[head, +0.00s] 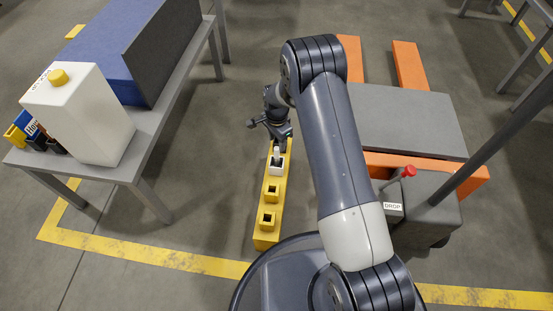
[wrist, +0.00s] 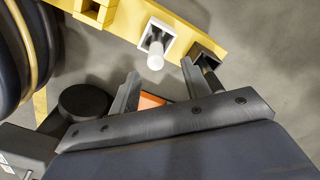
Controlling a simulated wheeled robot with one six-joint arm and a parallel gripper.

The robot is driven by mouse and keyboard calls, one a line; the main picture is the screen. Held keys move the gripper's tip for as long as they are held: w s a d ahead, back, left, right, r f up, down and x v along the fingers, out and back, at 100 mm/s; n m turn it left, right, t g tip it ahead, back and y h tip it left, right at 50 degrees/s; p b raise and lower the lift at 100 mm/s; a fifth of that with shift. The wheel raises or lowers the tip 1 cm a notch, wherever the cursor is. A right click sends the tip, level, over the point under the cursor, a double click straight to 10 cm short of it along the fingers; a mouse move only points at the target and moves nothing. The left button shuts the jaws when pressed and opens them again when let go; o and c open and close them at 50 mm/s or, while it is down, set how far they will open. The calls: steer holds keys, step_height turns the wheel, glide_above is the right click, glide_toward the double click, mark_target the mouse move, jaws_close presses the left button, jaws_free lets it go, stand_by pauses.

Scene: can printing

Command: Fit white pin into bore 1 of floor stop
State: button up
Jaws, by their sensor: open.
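The yellow floor stop (head: 265,232) lies on the floor with a row of square bores along it. The white pin (head: 277,154) stands in a bore with a white square collar (head: 276,170), toward the far end. In the wrist view the pin (wrist: 155,57) sticks out of the white collar (wrist: 158,36), beside a dark-collared bore (wrist: 207,50). My gripper (head: 270,132) is open and empty just beyond the pin. In the wrist view its fingertips (wrist: 160,71) are spread wide, with the pin's end just ahead of the gap. I cannot read any bore numbers.
A grey bench (head: 150,122) on the left carries a white canister (head: 80,115) and a blue box (head: 135,45). A low orange-and-grey cart (head: 410,120) with a DROP label (head: 392,206) stands right. Bare floor lies left of the floor stop.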

mark_target(277, 147)
step_height(277, 147, down, 4)
steer(key=shift+s+f+b, duration=0.1)
steer(key=shift+b, duration=0.5)
steer(key=f+b, duration=0.2)
steer(key=f, duration=0.3)
steer(key=shift+s+f+b, duration=0.1)
steer(key=shift+s+b, duration=0.1)
steer(key=shift+b, duration=0.2)
steer(key=shift+c, duration=0.4)
jaws_close()
